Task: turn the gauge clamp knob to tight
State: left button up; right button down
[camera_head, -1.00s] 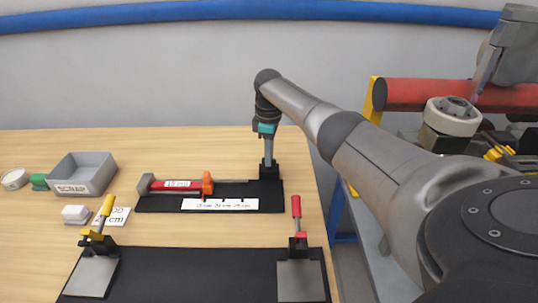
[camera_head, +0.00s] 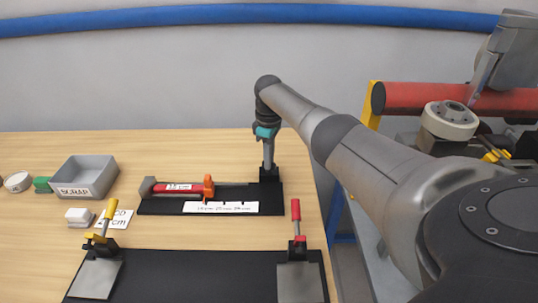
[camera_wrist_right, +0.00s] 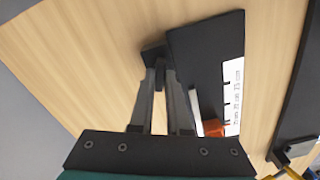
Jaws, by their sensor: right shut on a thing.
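The gauge has a black base (camera_head: 235,192) with a red labelled bar (camera_head: 180,188), an orange slider (camera_head: 208,187) and a white marked strip (camera_head: 222,207). A black block (camera_head: 270,175) stands at its right end. My right gripper (camera_head: 268,166) points down at this end and is shut on the clamp knob, which its fingers mostly hide. In the right wrist view my fingers (camera_wrist_right: 162,72) close at the end of the black base (camera_wrist_right: 200,60), and the orange slider (camera_wrist_right: 213,128) shows beside them. My left gripper is out of view.
A grey SCRAP bin (camera_head: 85,178) stands at the left. In front lies a black board (camera_head: 190,275) with a yellow-handled clamp (camera_head: 105,220) and a red-handled clamp (camera_head: 296,215). The table's right edge is close to the gauge.

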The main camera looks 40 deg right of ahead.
jog(key=m+p, duration=0.1)
jog(key=m, duration=0.1)
jog(key=shift+a+r+m+p, duration=0.1)
jog(key=shift+r+m+p, duration=0.05)
jog(key=shift+m+p, duration=0.25)
jog(key=m+p, duration=0.1)
jog(key=m, duration=0.1)
jog(key=shift+m, duration=0.3)
jog(key=m, duration=0.2)
jog(key=shift+m, duration=0.4)
jog(key=m+p, duration=0.1)
jog(key=m, duration=0.2)
jog(key=shift+m, duration=0.3)
jog(key=m, duration=0.9)
jog(key=shift+m, duration=2.1)
